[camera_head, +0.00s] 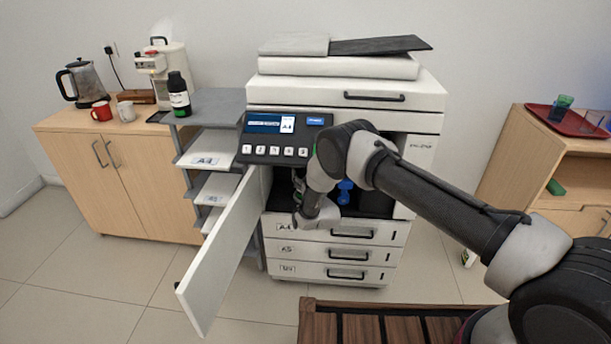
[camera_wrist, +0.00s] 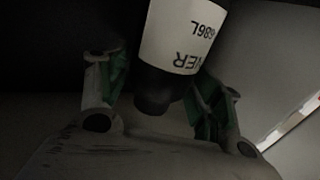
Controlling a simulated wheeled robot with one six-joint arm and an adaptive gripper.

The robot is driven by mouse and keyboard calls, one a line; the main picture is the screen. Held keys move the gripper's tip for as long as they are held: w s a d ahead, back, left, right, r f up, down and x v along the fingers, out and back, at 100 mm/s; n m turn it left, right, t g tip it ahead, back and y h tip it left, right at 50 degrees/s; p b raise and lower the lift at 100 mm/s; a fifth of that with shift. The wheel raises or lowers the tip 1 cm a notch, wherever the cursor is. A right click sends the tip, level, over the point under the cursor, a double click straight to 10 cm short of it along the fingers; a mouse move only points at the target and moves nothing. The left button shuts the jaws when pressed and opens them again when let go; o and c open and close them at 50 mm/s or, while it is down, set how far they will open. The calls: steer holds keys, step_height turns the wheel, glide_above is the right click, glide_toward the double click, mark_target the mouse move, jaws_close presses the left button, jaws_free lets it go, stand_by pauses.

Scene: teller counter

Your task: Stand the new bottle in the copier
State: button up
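A black bottle with a white label (camera_head: 180,98) and a green band stands upright on the grey side shelf. The copier (camera_head: 345,97) has its front door (camera_head: 222,255) swung open to the left. My gripper (camera_wrist: 165,85) is at the dark open compartment; in the head view my arm hides its fingers. The wrist view shows a dark bottle (camera_wrist: 180,35) between the green-padded fingers, its label upside down, reading "...NER" and "686L". A gap shows on its left side, so the fingers look open around it. The bottle's far end is cut off.
A blue part (camera_head: 345,191) shows inside the compartment, behind my arm. Paper drawers (camera_head: 348,254) lie below it. A wooden cabinet (camera_head: 140,175) with a kettle (camera_head: 82,84) and mugs stands left. A red tray (camera_head: 568,121) sits on the right cabinet. A slatted bench (camera_head: 385,328) is in front.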

steer(key=shift+o, duration=0.4)
steer(key=shift+r, duration=0.15)
steer(key=v, duration=1.2)
